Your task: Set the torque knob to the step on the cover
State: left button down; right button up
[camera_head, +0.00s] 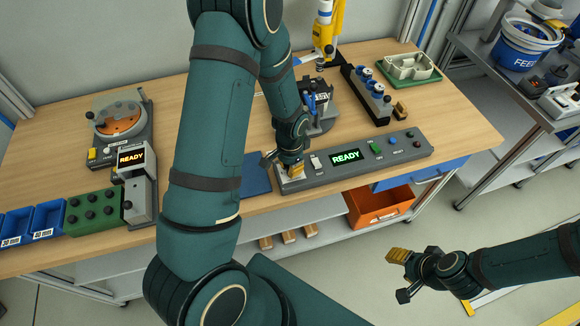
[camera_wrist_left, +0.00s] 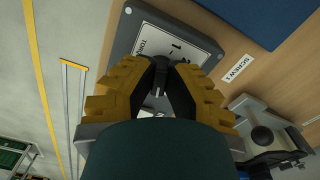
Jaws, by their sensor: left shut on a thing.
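My left gripper (camera_head: 292,169) is at the left end of the grey control console (camera_head: 350,170). In the left wrist view its yellow fingers (camera_wrist_left: 160,72) are closed around the dark torque knob (camera_wrist_left: 161,78), one on each side. The knob stands on a white dial plate (camera_wrist_left: 178,45) with printed numbers, partly hidden by the fingers and the knob; I cannot tell which step it points to. My right gripper (camera_head: 402,272) hangs empty over the floor at the lower right; its opening is unclear. I cannot make out a marked step on a cover.
The console has a lit READY display (camera_head: 346,157) and several buttons. A disc machine (camera_head: 120,120) and blue bins (camera_head: 47,217) stand at the left. A screwdriver stand (camera_head: 327,30) is behind. An orange bin (camera_head: 379,206) sits below the table's front edge.

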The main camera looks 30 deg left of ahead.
pick_arm(q)
jog(key=n+b, duration=0.1)
jog(key=n, duration=0.2)
jog(key=shift+d+f, duration=0.1)
jog(key=shift+d+n, duration=0.1)
jog(key=shift+n, duration=1.6)
jog(key=c, duration=1)
grip_release()
notch_tip(320, 180, up, 12)
jog(key=shift+r, duration=0.1)
